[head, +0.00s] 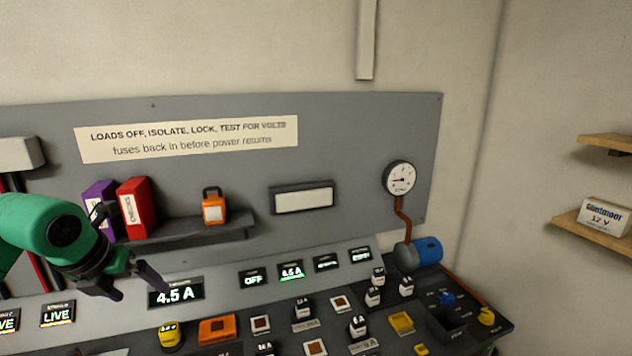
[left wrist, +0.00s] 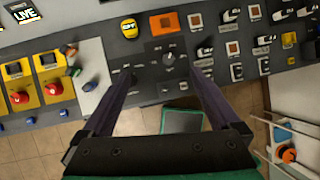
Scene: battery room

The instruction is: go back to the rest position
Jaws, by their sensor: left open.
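My left gripper (head: 132,283) is at the left of the head view, at the end of a green arm. It hangs in front of the grey control console, near the 4.5 A display (head: 176,294). In the left wrist view the two dark fingers (left wrist: 160,90) are spread wide with nothing held between them. Below and between them in that view lies a panel with a dark rotary knob (left wrist: 169,60). Whether the fingers touch the panel cannot be told. My right gripper is not in view.
The sloping console carries a yellow knob (head: 171,335), an orange switch (head: 216,330) and several black-and-white fuses. A shelf (head: 190,232) holds purple and red binders and an orange padlock (head: 214,206). A blue motor (head: 427,250) sits at the right.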

